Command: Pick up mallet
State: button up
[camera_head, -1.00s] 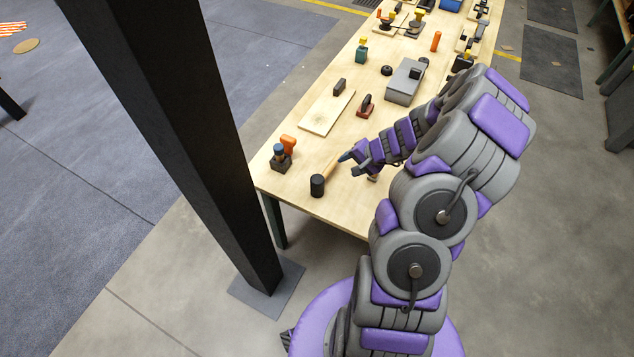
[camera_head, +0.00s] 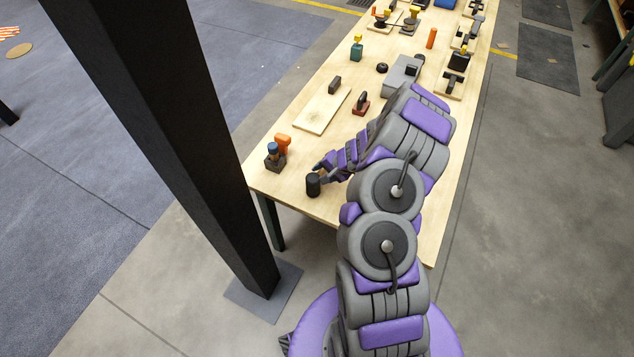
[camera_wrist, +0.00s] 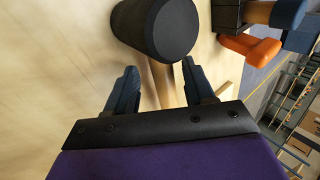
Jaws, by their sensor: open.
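The mallet has a black cylindrical head (camera_head: 313,186) and a light wooden handle. It lies on the wooden table (camera_head: 255,176) near its front left end. In the wrist view the mallet head (camera_wrist: 157,27) is just beyond my fingertips, and the wooden handle (camera_wrist: 163,82) runs between the two fingers. My gripper (camera_wrist: 148,86) is open, with one dark blue finger on each side of the handle. In the head view my gripper (camera_head: 322,172) is right beside the mallet head and hides most of the handle.
A dark block with a blue-topped knob (camera_head: 273,158) and an orange tool (camera_head: 283,141) stand left of the mallet. A pale board (camera_head: 322,110) and a red-based tool (camera_head: 361,104) lie behind. A dark post (camera_head: 165,130) rises left of the table.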

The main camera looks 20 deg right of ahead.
jog(key=shift+x, duration=1)
jog(key=shift+a, duration=0.3)
jog(key=shift+d, duration=0.2)
jog(key=c, duration=0.6)
jog(key=shift+a, duration=0.1)
grip_shut()
